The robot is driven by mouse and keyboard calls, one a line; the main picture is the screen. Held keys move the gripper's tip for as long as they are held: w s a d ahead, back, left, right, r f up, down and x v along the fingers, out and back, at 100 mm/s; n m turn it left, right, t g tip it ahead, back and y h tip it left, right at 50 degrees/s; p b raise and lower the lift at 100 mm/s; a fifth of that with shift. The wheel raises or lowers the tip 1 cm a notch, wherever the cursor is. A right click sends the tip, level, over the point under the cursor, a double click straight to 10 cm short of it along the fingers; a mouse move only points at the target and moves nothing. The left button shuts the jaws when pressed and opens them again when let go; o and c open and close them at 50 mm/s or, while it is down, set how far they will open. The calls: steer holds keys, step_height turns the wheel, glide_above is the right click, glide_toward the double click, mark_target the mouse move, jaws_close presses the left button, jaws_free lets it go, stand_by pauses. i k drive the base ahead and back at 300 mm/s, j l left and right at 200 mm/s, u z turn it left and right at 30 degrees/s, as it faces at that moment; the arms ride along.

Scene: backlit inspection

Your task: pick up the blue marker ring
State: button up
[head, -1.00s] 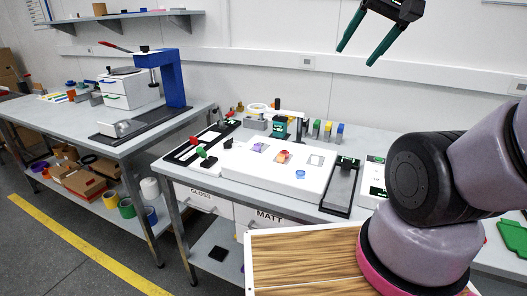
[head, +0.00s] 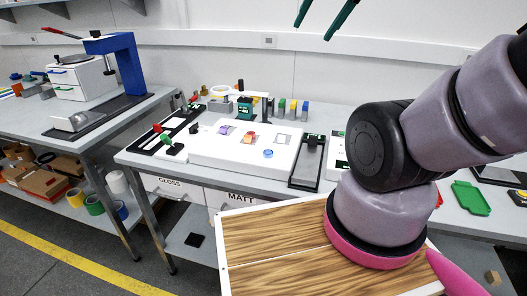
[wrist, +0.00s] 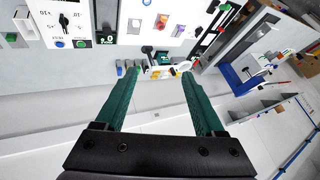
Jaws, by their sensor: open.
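The blue marker ring (head: 268,153) lies on the front right part of the white light box (head: 215,157) on the middle bench. In the wrist view the ring (wrist: 146,2) is partly cut off by the top edge. My gripper (head: 314,30) hangs high against the back wall, well above and beyond the ring. In the wrist view my gripper (wrist: 160,74) has its two green fingers spread with nothing between them.
A purple piece (head: 224,130), a red-orange piece (head: 250,136) and a square frame (head: 282,140) share the light box. Coloured blocks (head: 293,107) and a black-green device (head: 245,107) stand behind it. A dark tray (head: 308,160) is at its right. A blue press (head: 118,62) stands on the left bench.

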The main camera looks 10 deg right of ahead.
mark_target(268, 154)
steer(key=j+z, duration=0.25)
steer(key=j, duration=0.4)
steer(key=i+j+z, duration=0.1)
steer(key=j+z, duration=0.2)
steer(key=j, duration=0.4)
steer(key=k+j+z, duration=0.1)
steer(key=j+z, duration=0.15)
steer(key=j, duration=0.4)
steer(key=k+j+z, duration=0.1)
steer(key=j+z, duration=0.15)
steer(key=j, duration=0.4)
